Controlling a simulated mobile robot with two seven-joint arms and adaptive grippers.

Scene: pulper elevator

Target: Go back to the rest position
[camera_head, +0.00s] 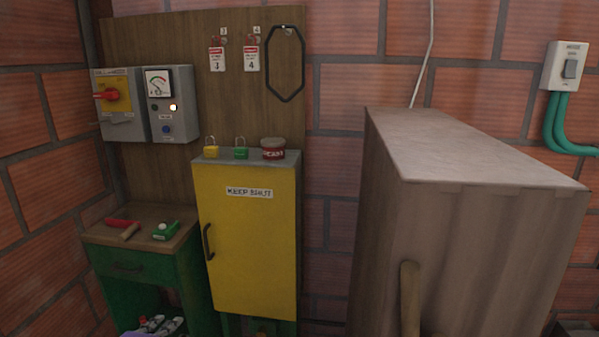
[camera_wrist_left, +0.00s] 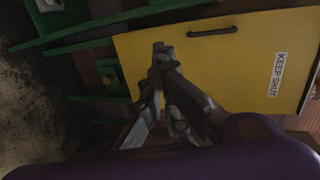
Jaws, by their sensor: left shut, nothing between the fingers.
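My left gripper (camera_head: 152,323) shows only in part at the bottom left of the head view, low in front of the green workbench. In the left wrist view the left gripper (camera_wrist_left: 160,50) has its fingers together, with nothing between them. Behind the fingers in that view is the yellow cabinet (camera_wrist_left: 235,70) with its dark handle and KEEP SHUT label. I cannot tell how far the fingertips are from the door. The yellow cabinet (camera_head: 245,240) has its door shut in the head view. My right gripper is in neither view.
The green workbench (camera_head: 130,262) carries a red-headed hammer (camera_head: 124,228) and a green item (camera_head: 166,230). Two padlocks and a red tin (camera_head: 273,148) stand on the cabinet. A large brown box-like body (camera_head: 470,230) fills the right. Switch boxes (camera_head: 145,104) hang on the wall board.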

